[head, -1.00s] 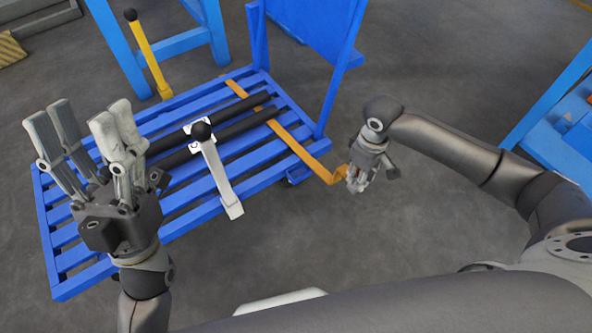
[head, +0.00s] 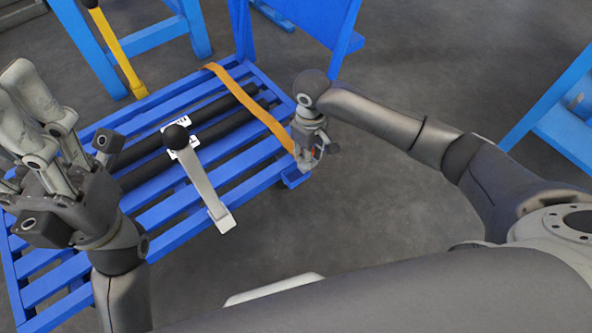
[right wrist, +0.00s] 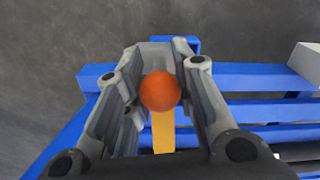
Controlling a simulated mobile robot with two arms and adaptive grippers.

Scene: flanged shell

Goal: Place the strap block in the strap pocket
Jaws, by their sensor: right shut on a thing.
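An orange strap (head: 250,98) runs across the two black bars on the blue slatted pallet and ends at my right gripper (head: 312,153). In the right wrist view, my fingers are shut on a round orange block (right wrist: 160,92) at the strap's end, with the strap (right wrist: 163,133) below it. The gripper is at the pallet's right edge, above a small blue bracket (head: 295,180), which may be the strap pocket. I cannot tell if the block touches it; its inside is hidden. My left gripper (head: 40,100) is open and empty at the left, over the pallet.
The blue pallet (head: 160,215) carries two black bars (head: 215,130) and a grey lever with a black ball knob (head: 205,183). A blue upright panel (head: 310,28) stands behind. A yellow post (head: 120,50) is at the back left.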

